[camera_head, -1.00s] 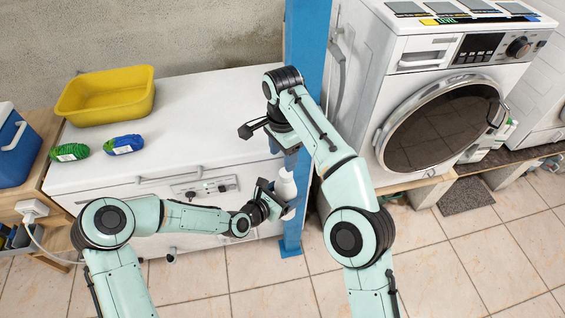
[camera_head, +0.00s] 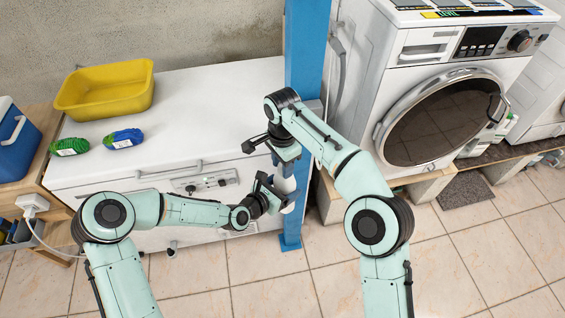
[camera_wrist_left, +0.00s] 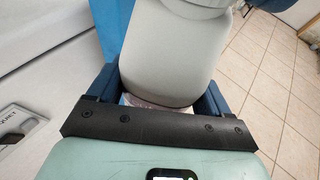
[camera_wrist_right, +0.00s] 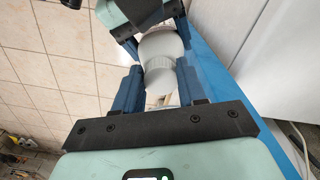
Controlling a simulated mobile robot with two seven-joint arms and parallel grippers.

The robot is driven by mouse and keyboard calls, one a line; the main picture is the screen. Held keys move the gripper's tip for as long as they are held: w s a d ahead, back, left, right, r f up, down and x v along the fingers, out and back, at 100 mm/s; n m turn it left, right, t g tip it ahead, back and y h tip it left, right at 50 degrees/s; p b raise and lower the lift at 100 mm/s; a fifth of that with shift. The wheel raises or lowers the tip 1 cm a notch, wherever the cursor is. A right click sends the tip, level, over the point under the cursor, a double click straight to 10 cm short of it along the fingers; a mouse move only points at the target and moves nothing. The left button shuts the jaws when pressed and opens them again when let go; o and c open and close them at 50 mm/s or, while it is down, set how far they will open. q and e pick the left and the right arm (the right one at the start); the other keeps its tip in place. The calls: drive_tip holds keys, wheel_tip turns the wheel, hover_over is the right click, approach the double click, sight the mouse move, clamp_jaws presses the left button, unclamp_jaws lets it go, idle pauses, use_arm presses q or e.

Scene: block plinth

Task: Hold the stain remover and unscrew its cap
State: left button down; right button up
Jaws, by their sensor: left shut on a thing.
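The stain remover is a white bottle (camera_head: 285,186) in front of the blue post; its pale body fills the left wrist view (camera_wrist_left: 165,60). My left gripper (camera_head: 276,193) is shut on the bottle's body, one blue finger on each side. My right gripper (camera_head: 281,163) is just above the bottle. In the right wrist view, its two fingers stand apart on either side of the white ribbed cap (camera_wrist_right: 160,70), and it looks open. In the head view the cap is mostly hidden by the right gripper.
A blue post (camera_head: 305,60) stands right behind the grippers. A white chest (camera_head: 200,100) behind carries a yellow basin (camera_head: 105,92) and green (camera_head: 69,146) and blue-green (camera_head: 123,139) bundles. A washing machine (camera_head: 400,80) stands at right. The tiled floor in front is clear.

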use_arm(q)
drive_tip(key=shift+s+d+r, duration=0.1)
drive_tip(key=shift+d, duration=0.1)
use_arm(e)
drive_tip(key=shift+w, duration=0.1)
drive_tip(key=shift+c, duration=1.1)
use_arm(q)
drive_tip(key=shift+s+d+h, duration=0.1)
drive_tip(key=shift+d+h, duration=0.05)
drive_tip(key=shift+h, duration=0.15)
use_arm(e)
drive_tip(key=n, duration=0.5)
drive_tip(key=shift+r, duration=0.15)
drive_tip(key=n, duration=0.4)
drive_tip(key=shift+d, duration=0.15)
drive_tip(key=n, duration=0.4)
drive_tip(key=shift+d, duration=0.15)
use_arm(q)
drive_tip(key=shift+d, duration=0.1)
use_arm(e)
drive_tip(key=n, duration=0.4)
drive_tip(key=shift+r+n, duration=0.1)
drive_tip(key=shift+n, duration=0.2)
drive_tip(key=n, duration=0.4)
drive_tip(key=shift+d, duration=0.1)
drive_tip(key=n, duration=0.7)
drive_tip(key=shift+w+r, duration=0.1)
drive_tip(key=shift+r, duration=0.2)
